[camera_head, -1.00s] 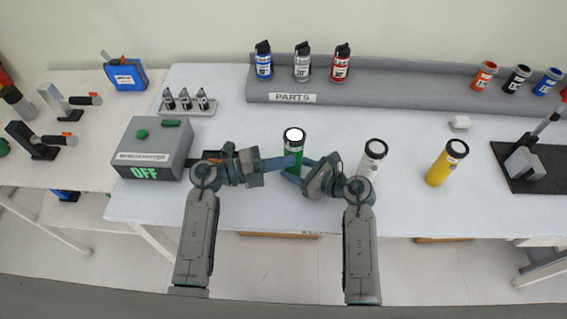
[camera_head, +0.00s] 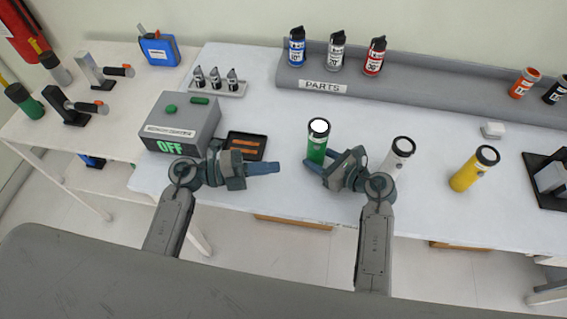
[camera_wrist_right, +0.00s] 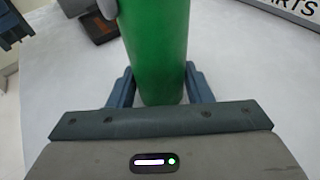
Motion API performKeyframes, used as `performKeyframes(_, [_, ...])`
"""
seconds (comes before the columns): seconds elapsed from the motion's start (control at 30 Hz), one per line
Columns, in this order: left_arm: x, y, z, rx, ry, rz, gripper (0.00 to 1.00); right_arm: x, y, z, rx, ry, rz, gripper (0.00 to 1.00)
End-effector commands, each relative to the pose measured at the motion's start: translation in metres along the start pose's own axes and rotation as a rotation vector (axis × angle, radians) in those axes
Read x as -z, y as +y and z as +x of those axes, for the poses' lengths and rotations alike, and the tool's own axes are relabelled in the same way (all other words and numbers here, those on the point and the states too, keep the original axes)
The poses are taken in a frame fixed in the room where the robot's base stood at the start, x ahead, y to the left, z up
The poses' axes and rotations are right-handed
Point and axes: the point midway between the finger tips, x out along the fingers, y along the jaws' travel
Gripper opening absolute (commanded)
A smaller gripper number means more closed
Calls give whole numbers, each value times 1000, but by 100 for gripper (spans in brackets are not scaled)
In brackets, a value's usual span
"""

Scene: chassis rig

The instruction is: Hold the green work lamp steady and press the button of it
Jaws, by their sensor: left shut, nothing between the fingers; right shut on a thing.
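The green work lamp (camera_head: 317,145) stands upright on the white table in the head view, its round top lit white. My right gripper (camera_head: 313,166) is shut on the lower part of its body. In the right wrist view the green body (camera_wrist_right: 157,50) sits between the two blue fingers; its top is out of that picture. My left gripper (camera_head: 277,167) is shut and empty, to the left of the lamp and apart from it. The lamp's button cannot be made out.
A white lamp (camera_head: 399,152) stands right of my right gripper, a yellow one (camera_head: 475,168) farther right. A grey box reading OFF (camera_head: 178,128) and a dark tray (camera_head: 246,145) lie left. The grey PARTS rack (camera_head: 420,88) runs along the back.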

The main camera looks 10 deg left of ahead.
Motion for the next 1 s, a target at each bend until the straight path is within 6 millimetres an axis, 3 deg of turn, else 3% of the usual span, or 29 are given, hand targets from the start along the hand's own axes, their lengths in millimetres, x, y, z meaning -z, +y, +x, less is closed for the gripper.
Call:
performKeyframes(0.4, [0,-1,-7,1,0,0,0,-1,0,0,1,-2,-1,33])
performKeyframes(0.43, [0,0,-7,1,0,0,0,-1,0,0,1,-2,-1,47])
performKeyframes(0.57, [0,0,-7,1,0,-1,0,-1,0,0,1,-2,-1,71])
performKeyframes(0.87, [0,0,-7,1,0,-1,0,0,0,-2,1,0,-1,71])
performKeyframes(1.0, [0,0,-7,1,0,-1,0,1,0,-15,1,1,-2,71])
